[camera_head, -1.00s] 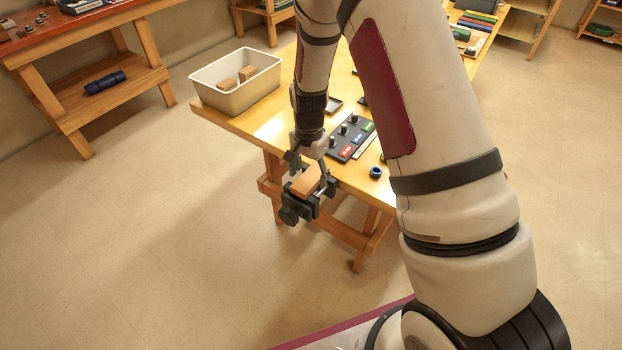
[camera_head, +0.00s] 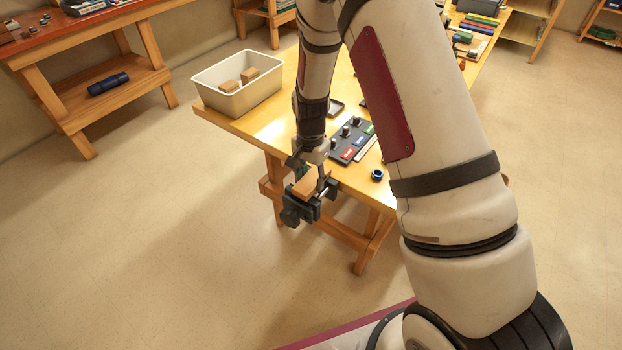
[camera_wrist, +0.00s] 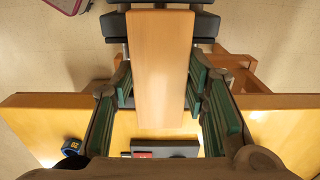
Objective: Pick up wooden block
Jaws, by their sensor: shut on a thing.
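The wooden block (camera_head: 306,188) is a long tan bar lying in the dark vise (camera_head: 292,214) at the near edge of the workbench. In the wrist view the block (camera_wrist: 160,70) runs lengthwise through the middle, between the green-padded fingers. My gripper (camera_head: 309,177) is above the vise with its fingers down on both sides of the block. In the wrist view my gripper (camera_wrist: 160,92) is shut on the block, its fingertips against the long sides. The vise jaws (camera_wrist: 117,28) are partly hidden beneath the block.
A white bin (camera_head: 240,101) with wooden blocks in it stands on the bench's left end. A dark panel with knobs and coloured labels (camera_head: 352,142) lies behind the vise. A blue ring-like part (camera_head: 377,175) sits near the edge. The floor at left is clear.

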